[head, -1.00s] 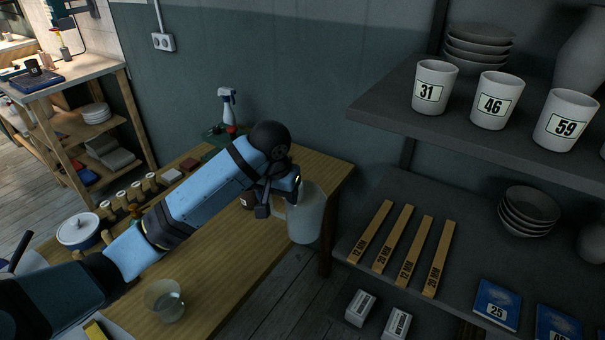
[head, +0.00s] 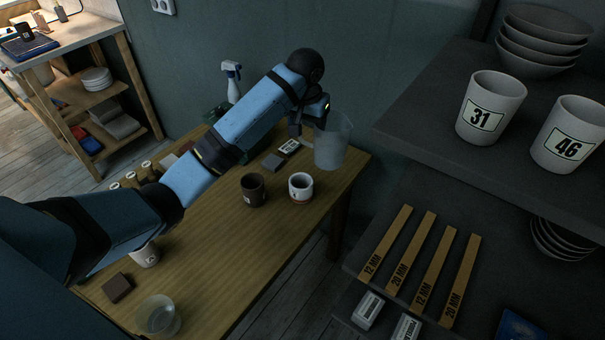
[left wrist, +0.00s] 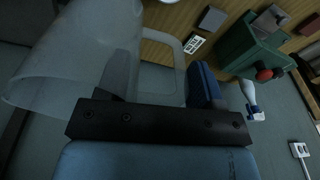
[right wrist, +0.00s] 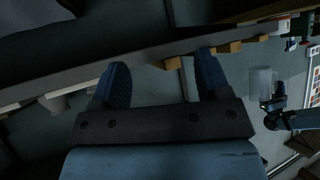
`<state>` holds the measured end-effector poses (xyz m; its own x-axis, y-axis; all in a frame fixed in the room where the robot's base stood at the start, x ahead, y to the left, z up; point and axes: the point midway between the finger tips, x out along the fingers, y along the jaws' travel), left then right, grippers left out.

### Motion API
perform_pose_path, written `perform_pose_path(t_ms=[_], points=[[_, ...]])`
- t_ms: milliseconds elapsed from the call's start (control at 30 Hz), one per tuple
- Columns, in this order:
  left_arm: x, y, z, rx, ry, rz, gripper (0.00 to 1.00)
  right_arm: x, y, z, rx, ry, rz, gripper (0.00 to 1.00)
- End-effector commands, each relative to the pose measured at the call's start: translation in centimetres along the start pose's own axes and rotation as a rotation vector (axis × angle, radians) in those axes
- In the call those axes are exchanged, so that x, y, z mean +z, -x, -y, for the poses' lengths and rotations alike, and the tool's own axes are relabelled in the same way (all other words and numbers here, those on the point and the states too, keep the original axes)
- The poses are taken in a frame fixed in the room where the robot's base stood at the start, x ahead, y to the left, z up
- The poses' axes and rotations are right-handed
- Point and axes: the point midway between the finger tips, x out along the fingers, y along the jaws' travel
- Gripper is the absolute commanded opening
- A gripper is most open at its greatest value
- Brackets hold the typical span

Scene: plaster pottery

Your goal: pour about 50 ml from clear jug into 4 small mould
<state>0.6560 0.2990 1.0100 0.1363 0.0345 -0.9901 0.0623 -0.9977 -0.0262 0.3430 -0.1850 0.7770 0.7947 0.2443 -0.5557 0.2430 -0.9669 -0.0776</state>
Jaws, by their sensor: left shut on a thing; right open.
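The clear jug (head: 332,145) is translucent and roughly upright. My left gripper (head: 308,118) is shut on its handle and holds it out over the right end of the wooden table. The jug fills the left of the left wrist view (left wrist: 55,75), with its handle (left wrist: 172,55) between the fingers. I cannot tell how much liquid it holds. A white cup with a brown base (head: 300,187) and a dark brown cup (head: 253,190) stand on the table below. I cannot tell which things are the small moulds. My right gripper (right wrist: 162,78) is open and empty.
A clear glass vessel (head: 158,315) stands at the table's front. A pale labelled cup (head: 146,256) is partly behind my arm. A spray bottle (head: 232,82) stands at the back. Dark shelves with numbered cups (head: 492,107) and wooden strips (head: 411,262) are on the right.

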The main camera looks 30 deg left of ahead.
Motion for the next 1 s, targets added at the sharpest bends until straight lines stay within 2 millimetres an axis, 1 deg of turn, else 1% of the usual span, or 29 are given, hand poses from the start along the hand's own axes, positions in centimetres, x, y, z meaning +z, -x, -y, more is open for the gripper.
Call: perform_pose_path(t_ms=[33,100,167,200,267,300,433,500,567,600,700,800,900,1000], points=[[-1.4,1.0,1.2,0.002,0.017,0.004,0.23,-0.9,0.8,0.0,0.002,0.002,0.001,0.70],[-3.1,1.2,3.3,0.001,0.033,0.007,0.23,-1.3,1.6,0.0,0.004,0.007,0.006,0.70],[-4.3,1.1,5.2,-0.002,0.046,0.012,0.23,-1.5,2.2,0.0,0.005,0.012,0.014,0.70],[-5.1,1.1,6.5,-0.002,0.055,0.014,0.23,-1.7,2.7,-0.1,0.006,0.018,0.018,0.70],[-6.0,0.7,8.5,-0.002,0.066,0.018,0.23,-2.2,3.3,-0.2,0.007,0.026,0.021,0.70],[-6.5,0.4,9.9,-0.003,0.073,0.021,0.23,-2.6,3.7,-0.3,0.008,0.031,0.020,0.70],[-7.3,-1.2,14.1,-0.004,0.086,0.027,0.23,-4.0,4.7,-0.4,0.012,0.041,0.014,0.70],[-7.2,-2.5,16.1,-0.002,0.087,0.031,0.23,-4.8,5.2,-0.3,0.013,0.044,0.015,0.70],[-6.8,-3.7,17.8,-0.003,0.084,0.034,0.22,-5.5,5.7,-0.2,0.014,0.047,0.012,0.70],[-6.4,-4.7,18.6,-0.002,0.078,0.036,0.22,-6.1,6.0,-0.2,0.014,0.048,0.007,0.70],[-5.1,-7.1,20.4,0.002,0.058,0.039,0.22,-7.5,6.8,-0.1,0.016,0.052,-0.004,0.70],[-3.5,-9.5,21.5,0.005,0.031,0.041,0.22,-8.5,7.5,-0.1,0.018,0.057,-0.008,0.70],[-2.0,-11.5,21.9,0.007,0.001,0.041,0.22,-9.1,7.9,-0.1,0.020,0.061,-0.011,0.70],[-0.8,-12.9,21.9,0.009,-0.023,0.041,0.22,-9.2,8.2,-0.1,0.022,0.064,-0.011,0.70]])
